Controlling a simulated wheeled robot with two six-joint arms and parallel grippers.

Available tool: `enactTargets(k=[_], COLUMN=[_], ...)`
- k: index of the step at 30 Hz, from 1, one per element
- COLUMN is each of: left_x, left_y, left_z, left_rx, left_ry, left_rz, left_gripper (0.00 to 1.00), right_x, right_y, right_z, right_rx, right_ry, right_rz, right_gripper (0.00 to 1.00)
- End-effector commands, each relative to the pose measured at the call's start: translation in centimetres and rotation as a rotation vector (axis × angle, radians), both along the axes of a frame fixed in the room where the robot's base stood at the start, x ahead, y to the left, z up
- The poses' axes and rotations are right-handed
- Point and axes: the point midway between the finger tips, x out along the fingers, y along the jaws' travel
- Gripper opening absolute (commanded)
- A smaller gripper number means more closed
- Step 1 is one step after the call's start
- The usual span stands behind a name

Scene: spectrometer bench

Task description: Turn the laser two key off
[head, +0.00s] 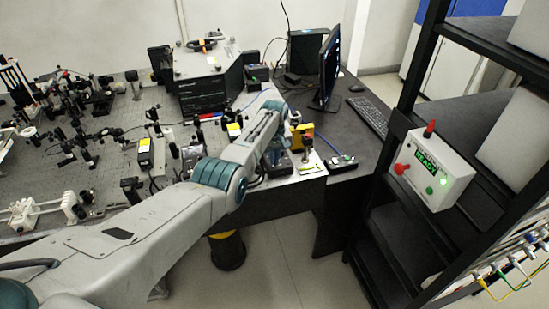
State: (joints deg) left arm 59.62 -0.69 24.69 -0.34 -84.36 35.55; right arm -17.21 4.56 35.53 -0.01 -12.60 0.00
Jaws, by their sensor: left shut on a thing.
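My left arm reaches in from the lower left and bends over the right end of the optical bench. My left gripper (278,153) points down at a small dark control box (281,167) near the bench's front right corner. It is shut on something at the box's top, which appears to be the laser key. The key itself is hidden by the fingers, so its angle cannot be read. My right gripper is not in view.
A monitor (329,68) and keyboard (369,117) are behind. A white box with a green READY display (433,172) is on the black rack at right.

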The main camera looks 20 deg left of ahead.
Motion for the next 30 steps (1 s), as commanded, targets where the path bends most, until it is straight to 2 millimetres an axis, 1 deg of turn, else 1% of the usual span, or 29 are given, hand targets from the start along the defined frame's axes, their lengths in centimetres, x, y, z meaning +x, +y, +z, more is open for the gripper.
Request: enactTargets(k=[1, 4, 13, 17, 21, 30], left_x=[0.2, 0.2, 0.1, 0.1, 0.1, 0.1], left_y=[0.0, 0.0, 0.0, 0.0, 0.0, 0.0], left_z=[0.3, 0.2, 0.2, 0.9, 2.8, 8.5], left_rx=[0.0, 0.0, 0.0, 0.0, 0.0, 0.0], left_ry=[-0.006, -0.006, -0.002, -0.004, -0.006, -0.007], left_rz=[0.001, 0.001, 0.0, 0.0, 0.0, 0.0], left_gripper=[0.08, 0.28, 0.28, 0.28, 0.28, 0.28], right_x=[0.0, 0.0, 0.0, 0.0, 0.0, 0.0], right_y=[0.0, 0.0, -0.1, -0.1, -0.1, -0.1], right_z=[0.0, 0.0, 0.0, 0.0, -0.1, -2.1], right_rx=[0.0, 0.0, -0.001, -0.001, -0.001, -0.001], right_ry=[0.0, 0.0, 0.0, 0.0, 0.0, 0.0], right_rz=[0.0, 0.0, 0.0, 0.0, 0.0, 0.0], right_gripper=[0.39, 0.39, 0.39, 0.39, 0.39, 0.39])
